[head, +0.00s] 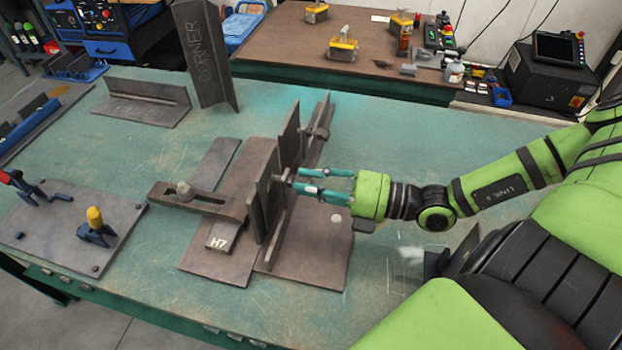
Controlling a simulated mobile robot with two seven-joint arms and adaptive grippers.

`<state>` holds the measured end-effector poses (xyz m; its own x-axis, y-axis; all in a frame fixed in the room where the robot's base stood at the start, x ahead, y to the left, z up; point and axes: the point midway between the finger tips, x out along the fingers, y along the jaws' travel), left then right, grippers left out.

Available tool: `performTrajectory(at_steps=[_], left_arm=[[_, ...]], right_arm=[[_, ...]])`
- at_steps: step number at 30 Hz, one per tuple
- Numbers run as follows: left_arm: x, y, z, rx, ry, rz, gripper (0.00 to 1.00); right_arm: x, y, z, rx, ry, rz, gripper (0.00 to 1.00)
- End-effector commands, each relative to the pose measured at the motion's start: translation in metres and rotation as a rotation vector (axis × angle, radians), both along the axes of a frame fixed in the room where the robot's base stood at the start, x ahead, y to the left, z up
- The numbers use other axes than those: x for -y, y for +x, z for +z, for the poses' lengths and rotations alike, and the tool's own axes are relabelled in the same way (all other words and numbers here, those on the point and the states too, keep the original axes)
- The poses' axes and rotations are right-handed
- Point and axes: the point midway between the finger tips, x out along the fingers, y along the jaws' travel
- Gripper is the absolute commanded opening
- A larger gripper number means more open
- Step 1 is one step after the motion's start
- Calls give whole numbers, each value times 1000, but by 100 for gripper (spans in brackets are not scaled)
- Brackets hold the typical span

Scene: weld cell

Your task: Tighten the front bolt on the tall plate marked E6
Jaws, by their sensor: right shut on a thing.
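Tall dark steel plates stand upright on flat base plates in the middle of the green table. The front tall plate (260,195) stands nearest me, and another tall plate (290,137) stands behind it. No E6 mark can be read from here. My right gripper (298,180) comes in from the right, with its teal fingers level. It is shut at a small bolt (287,178) on the right side of the front tall plate. The fingertips hide most of the bolt. My left gripper is not in view.
A clamp bar (196,201) with a knob holds the left side, above a strip marked H7 (220,240). An angle piece marked CORNER (203,60) stands at the back. A fixture plate (65,240) lies at the left. The table's right front is fairly clear.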

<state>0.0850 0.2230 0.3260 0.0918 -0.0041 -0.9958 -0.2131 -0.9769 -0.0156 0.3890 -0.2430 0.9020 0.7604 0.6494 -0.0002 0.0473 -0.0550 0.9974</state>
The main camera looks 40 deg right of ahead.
Motion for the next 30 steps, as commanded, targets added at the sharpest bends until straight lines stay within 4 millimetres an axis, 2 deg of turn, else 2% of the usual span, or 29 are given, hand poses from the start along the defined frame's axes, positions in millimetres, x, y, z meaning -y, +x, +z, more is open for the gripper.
performTrajectory(at_steps=[2,3,4,5,20,25,30], left_arm=[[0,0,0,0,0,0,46],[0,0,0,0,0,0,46],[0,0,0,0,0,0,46],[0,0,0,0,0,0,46],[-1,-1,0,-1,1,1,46],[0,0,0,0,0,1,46],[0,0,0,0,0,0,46]], right_arm=[[1,1,2,6,1,-2,0],[1,1,2,6,1,-2,34],[1,1,2,6,0,-2,46],[1,1,2,6,0,-2,50],[2,-1,0,2,-2,0,50],[14,-15,-1,-3,-8,0,50],[38,-42,-1,-4,-10,0,50]])
